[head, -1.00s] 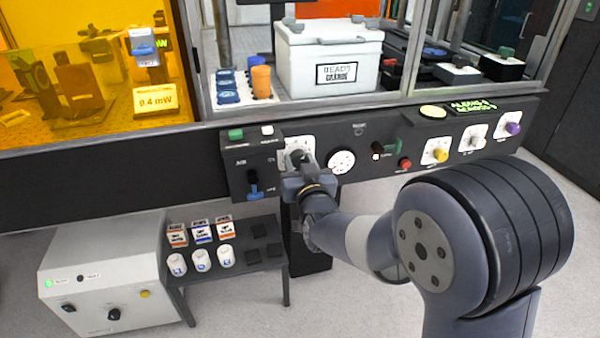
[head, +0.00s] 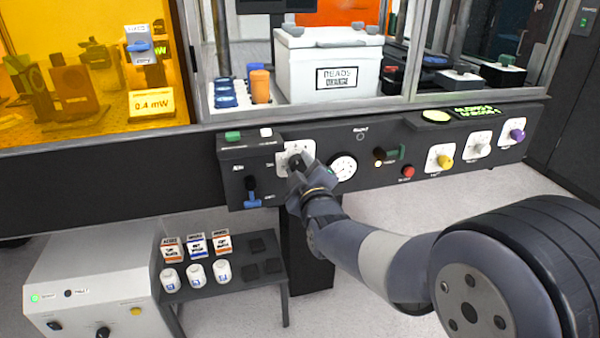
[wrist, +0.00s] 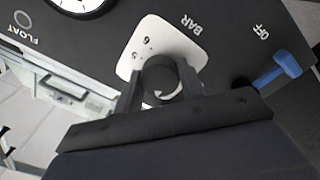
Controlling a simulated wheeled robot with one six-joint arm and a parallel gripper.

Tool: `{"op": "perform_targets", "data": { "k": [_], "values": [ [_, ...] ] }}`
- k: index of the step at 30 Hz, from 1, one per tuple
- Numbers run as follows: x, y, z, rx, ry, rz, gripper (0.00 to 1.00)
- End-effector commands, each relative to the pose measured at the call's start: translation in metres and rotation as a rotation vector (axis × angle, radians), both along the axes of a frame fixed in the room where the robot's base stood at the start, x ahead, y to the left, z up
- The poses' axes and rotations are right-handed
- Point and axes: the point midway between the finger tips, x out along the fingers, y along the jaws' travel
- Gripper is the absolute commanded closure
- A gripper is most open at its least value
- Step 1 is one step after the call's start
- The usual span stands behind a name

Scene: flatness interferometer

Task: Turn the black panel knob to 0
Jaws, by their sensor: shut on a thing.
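The black panel knob (wrist: 160,80) sits on a white dial plate (wrist: 190,50) marked BAR with small numbers. In the wrist view my gripper (wrist: 160,92) has one finger on each side of the knob and is shut on it. A pale curved mark shows on the knob's near part; the number it points to cannot be read. In the head view my gripper (head: 302,174) reaches the dial plate (head: 308,148) from below and partly covers the knob (head: 295,162).
A round gauge (head: 343,167) is just right of the plate. A blue-handled lever (head: 251,190) is to its left, also seen in the wrist view (wrist: 275,75). A red button (head: 408,171) and a yellow knob (head: 445,161) are farther right. A low black table (head: 225,290) holds bottles and boxes below.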

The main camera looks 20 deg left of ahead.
Motion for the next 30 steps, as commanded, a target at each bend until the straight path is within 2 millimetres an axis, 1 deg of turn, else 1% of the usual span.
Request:
{"op": "perform_targets", "data": {
  "k": [30],
  "values": [
    [0.0003,-0.0001,0.0006,-0.823,-0.508,0.000,0.85]
  ]
}}
